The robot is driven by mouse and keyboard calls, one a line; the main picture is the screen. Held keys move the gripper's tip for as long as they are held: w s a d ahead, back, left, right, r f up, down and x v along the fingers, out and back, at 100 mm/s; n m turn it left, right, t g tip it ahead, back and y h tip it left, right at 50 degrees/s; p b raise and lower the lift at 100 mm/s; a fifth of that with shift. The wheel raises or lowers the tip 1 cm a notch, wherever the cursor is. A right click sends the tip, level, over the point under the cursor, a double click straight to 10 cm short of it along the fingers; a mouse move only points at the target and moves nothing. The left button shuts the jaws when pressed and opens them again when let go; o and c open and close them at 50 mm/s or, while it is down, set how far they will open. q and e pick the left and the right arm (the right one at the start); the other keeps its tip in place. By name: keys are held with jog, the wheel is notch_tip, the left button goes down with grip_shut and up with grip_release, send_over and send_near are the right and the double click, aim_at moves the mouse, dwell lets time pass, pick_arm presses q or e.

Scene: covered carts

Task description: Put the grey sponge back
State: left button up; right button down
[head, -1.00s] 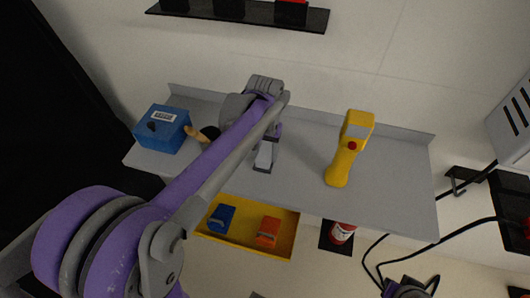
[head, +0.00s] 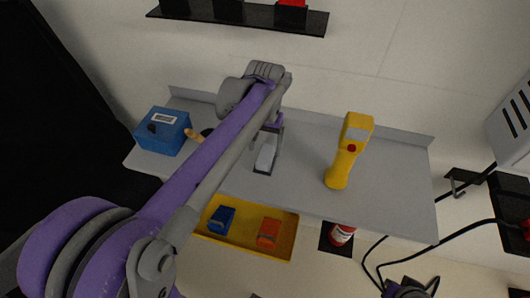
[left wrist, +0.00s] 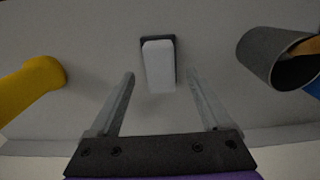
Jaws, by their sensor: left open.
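The grey sponge (head: 265,157) is a small pale block on a dark flat base, on the grey shelf (head: 300,165) near its middle. It also shows in the left wrist view (left wrist: 158,66), beyond and between the fingertips. My left gripper (head: 270,133) is over the shelf just behind the sponge in the head view. In the left wrist view its two fingers (left wrist: 161,78) are apart, with a gap on each side of the sponge and nothing held. My left arm hides part of the shelf. My right gripper's fingers do not show.
A blue box (head: 162,130) stands at the shelf's left, near a grey cup (left wrist: 270,58) with a wooden handle. A yellow handheld device (head: 349,150) stands to the right. A yellow tray (head: 283,252) with blue and orange items lies below the front edge. The shelf's right end is clear.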

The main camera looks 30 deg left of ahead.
aim_at(265, 155)
pick_arm(q)
notch_tip(265, 155, up, 8)
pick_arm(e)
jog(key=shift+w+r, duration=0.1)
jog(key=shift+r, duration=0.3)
pick_arm(q)
jog(key=shift+f, duration=0.15)
